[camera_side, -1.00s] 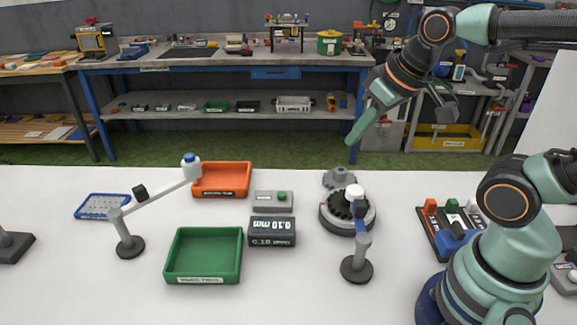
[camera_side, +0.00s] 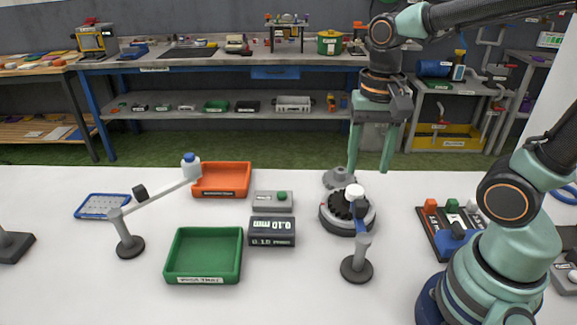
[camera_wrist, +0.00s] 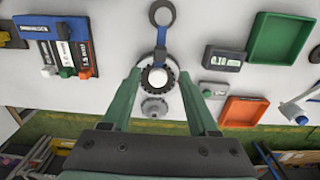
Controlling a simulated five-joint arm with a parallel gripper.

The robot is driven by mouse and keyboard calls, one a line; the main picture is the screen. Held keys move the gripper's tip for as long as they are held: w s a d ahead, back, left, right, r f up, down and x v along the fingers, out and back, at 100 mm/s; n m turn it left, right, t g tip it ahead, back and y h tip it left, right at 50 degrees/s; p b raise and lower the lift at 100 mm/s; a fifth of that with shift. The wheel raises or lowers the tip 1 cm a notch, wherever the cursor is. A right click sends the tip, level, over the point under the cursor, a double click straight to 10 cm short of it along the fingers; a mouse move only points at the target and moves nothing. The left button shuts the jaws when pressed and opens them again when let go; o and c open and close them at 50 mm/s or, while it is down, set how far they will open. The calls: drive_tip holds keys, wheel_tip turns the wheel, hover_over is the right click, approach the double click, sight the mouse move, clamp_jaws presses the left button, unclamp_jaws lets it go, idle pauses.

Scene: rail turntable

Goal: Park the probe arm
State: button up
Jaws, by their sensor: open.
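A short blue arm with a white round head (camera_side: 355,191) reaches from a grey post (camera_side: 358,262) over a dark toothed gear on a round turntable (camera_side: 348,222); I take it as the probe arm. In the wrist view its white head (camera_wrist: 157,77) lies over the gear, between my fingers in the picture. My gripper (camera_side: 369,170) is open and empty, fingers pointing down, raised above the turntable area. It also shows in the wrist view (camera_wrist: 161,76).
A grey gear (camera_side: 338,178) lies behind the turntable. Left of it are a display box (camera_side: 272,232), a green-button box (camera_side: 273,201), a green tray (camera_side: 167,270) and an orange tray (camera_side: 222,194). A rack of coloured blocks (camera_side: 440,235) stands right.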

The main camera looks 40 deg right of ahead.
sight(361, 202)
wheel_tip(361, 202, down, 10)
drive_tip(key=shift+r, duration=0.2)
clamp_jaws()
idle(1.5)
